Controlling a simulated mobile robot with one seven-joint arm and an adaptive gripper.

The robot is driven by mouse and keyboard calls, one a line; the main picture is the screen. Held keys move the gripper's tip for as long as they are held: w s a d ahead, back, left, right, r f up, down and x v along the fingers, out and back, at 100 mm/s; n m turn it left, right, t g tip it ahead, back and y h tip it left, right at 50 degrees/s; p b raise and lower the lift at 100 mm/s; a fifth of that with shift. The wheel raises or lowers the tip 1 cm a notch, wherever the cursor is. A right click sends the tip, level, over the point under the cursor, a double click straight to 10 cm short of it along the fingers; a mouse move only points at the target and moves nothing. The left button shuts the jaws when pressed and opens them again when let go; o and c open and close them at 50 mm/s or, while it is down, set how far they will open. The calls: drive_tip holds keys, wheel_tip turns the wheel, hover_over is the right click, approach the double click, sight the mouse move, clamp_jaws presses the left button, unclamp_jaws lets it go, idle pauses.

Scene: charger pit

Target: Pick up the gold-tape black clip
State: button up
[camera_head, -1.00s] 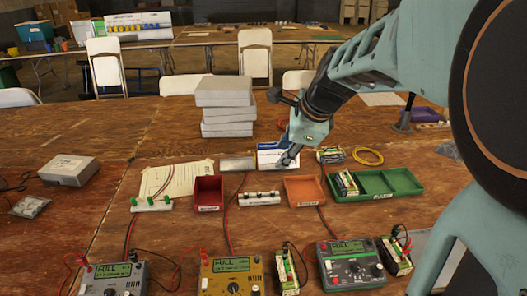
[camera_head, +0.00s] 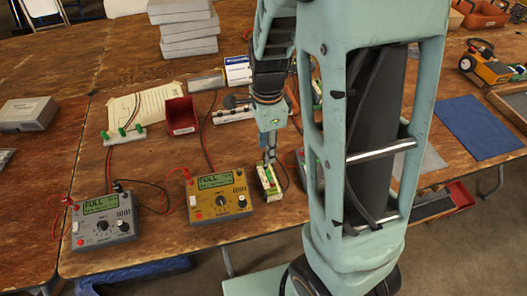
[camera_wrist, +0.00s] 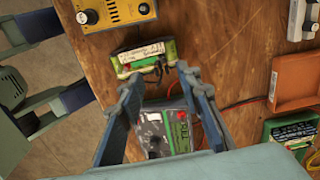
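A battery pack (camera_head: 268,183) with a pale top and green parts stands right of the gold charger (camera_head: 221,196). In the wrist view the pack (camera_wrist: 140,58) lies just beyond my fingertips. A dark clip or lead (camera_wrist: 181,68) is at its right end, close to my right finger; I cannot make out any gold tape on it. My gripper (camera_wrist: 160,82) is open, its fingers apart and empty. In the head view my gripper (camera_head: 269,155) points down above the far end of the pack, and I cannot tell whether it touches.
A grey charger (camera_wrist: 170,130) shows between my fingers in the wrist view. An orange tray (camera_wrist: 296,80) lies at the right. In the head view a second grey charger (camera_head: 101,220) and a red bin (camera_head: 181,115) stand left. My arm hides much of the table's middle.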

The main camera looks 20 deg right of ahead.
wheel_tip(320, 180, down, 4)
drive_tip(key=shift+w+a+f+b, duration=0.1)
drive_tip(key=shift+a+b, duration=0.05)
drive_tip(key=shift+b, duration=0.15)
clamp_jaws()
drive_tip(key=shift+r, duration=0.25)
